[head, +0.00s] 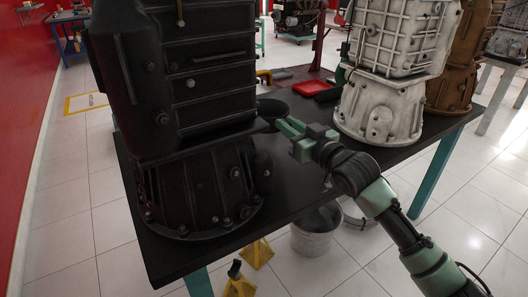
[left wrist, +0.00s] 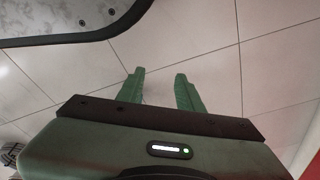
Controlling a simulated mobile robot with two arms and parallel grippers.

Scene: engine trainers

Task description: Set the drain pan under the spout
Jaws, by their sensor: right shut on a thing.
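A dark round pan (head: 271,107), which looks like the drain pan, is on the black table, partly hidden behind the large black housing (head: 200,85). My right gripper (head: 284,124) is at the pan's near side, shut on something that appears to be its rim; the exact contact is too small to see. No spout can be made out clearly. My left gripper (left wrist: 160,84) is open and empty in the left wrist view, with floor tiles beyond its fingers. It does not show in the head view.
The black table (head: 300,185) also carries a white housing (head: 385,100), a brown housing (head: 455,85) and a red tray (head: 312,87). A metal bucket (head: 316,238) and yellow stands (head: 257,253) are on the floor at its front. The table's front middle is clear.

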